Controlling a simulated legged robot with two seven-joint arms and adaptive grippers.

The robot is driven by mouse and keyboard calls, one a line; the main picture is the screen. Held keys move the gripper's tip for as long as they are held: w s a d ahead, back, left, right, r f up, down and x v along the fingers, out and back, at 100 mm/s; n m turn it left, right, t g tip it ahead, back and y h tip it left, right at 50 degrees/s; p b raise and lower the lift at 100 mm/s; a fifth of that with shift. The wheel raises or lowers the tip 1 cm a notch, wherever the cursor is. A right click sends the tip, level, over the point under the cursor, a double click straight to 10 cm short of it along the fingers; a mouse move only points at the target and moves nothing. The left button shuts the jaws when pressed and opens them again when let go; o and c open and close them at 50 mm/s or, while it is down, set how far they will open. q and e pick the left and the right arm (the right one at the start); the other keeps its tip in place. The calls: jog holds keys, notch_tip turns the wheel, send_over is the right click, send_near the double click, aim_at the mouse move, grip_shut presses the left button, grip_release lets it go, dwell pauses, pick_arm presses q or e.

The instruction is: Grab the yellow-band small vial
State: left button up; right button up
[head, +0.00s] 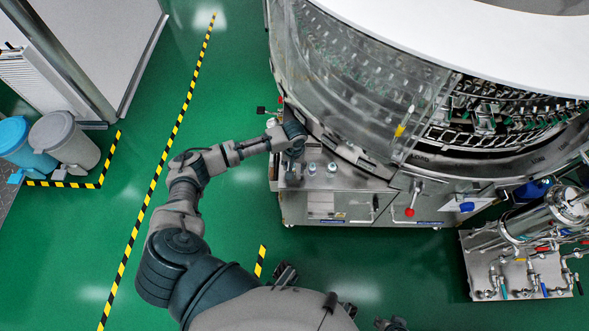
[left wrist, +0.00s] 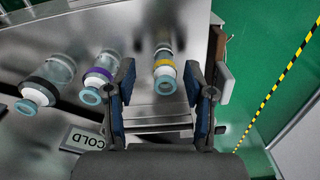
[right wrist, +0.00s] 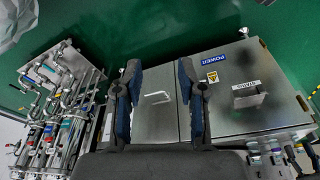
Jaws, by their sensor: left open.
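The yellow-band small vial (left wrist: 165,75) is clear with a pale blue-grey end and a yellow ring. It lies in view between the fingers of my left gripper (left wrist: 159,72), which is open. A purple-band vial (left wrist: 99,77) stands just left of the left finger, and a black-band vial (left wrist: 46,84) farther left. In the head view my left gripper (head: 291,147) is over the left end of the steel bench and hides the yellow band. My right gripper (right wrist: 158,70) is open and empty, facing cabinet doors.
The steel bench (head: 350,188) sits below the round washer (head: 365,75) with its clear curved guard. Two vials (head: 322,168) show beside my left gripper. A pipe unit (head: 535,245) stands at right.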

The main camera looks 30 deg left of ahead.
pick_arm(q)
notch_tip(320, 180, down, 2)
jog(key=shift+f, duration=0.15)
jog(key=shift+a+f, duration=0.1)
jog(key=shift+f, duration=0.1)
jog(key=shift+a, duration=0.45)
jog(key=c, duration=0.8)
jog(key=shift+d+r, duration=0.1)
jog(key=shift+d, duration=0.4)
jog(key=shift+c, duration=0.2)
pick_arm(e)
jog(key=shift+w+a+r+t, duration=0.1)
jog(key=shift+w+a+t, duration=0.2)
jog(key=shift+w, duration=0.35)
jog(key=shift+w+a+r+t, duration=0.1)
jog(key=shift+w+t, duration=0.3)
jog(key=shift+w, duration=0.2)
pick_arm(q)
jog(key=shift+a+r, duration=0.1)
jog(key=shift+r, duration=0.05)
